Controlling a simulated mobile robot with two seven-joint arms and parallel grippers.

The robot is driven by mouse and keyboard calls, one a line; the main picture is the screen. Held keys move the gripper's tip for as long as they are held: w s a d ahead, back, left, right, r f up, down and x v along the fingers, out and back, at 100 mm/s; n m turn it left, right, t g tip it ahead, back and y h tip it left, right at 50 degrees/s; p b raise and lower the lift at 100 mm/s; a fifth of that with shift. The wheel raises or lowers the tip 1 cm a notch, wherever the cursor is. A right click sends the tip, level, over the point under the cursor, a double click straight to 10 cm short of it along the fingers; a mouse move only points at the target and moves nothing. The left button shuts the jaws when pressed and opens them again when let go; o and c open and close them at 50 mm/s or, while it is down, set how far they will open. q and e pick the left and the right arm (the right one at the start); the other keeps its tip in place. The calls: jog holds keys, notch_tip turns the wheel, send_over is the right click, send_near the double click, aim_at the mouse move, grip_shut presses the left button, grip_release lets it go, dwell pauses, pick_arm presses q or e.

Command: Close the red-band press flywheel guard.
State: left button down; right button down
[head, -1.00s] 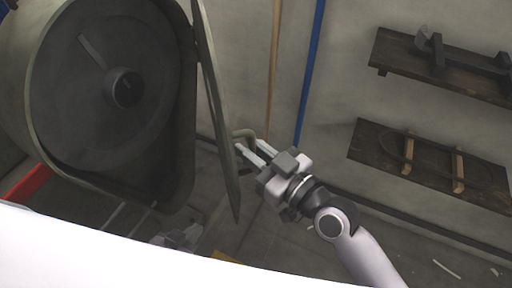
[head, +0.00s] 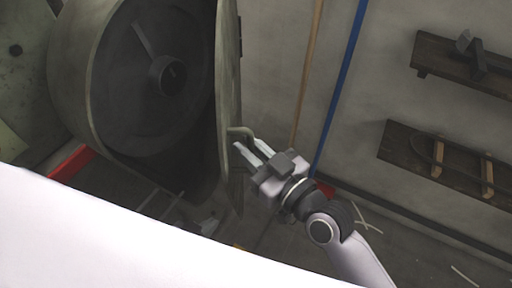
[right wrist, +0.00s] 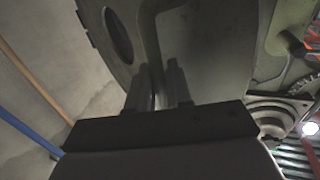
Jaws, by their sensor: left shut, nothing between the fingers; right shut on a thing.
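The flywheel guard (head: 228,90) is a grey-green plate, seen nearly edge-on in the head view and standing open at the right side of the round housing. The dark flywheel (head: 140,80) shows inside. A bent handle (head: 238,132) sticks out from the guard. My right gripper (head: 254,152) is shut on this handle, which also shows between its fingers in the right wrist view (right wrist: 152,45).
A red strip (head: 72,162) lies low at the left below the housing. Wall shelves (head: 440,165) hold tools at the right. A blue pole (head: 340,90) and a brown pole (head: 307,80) run down the wall.

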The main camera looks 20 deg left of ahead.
jog(key=shift+s+a+f, duration=0.1)
jog(key=shift+a, duration=0.05)
dwell(0.3)
jog(key=c, duration=1.2)
grip_release()
jog(key=shift+v, duration=3.55)
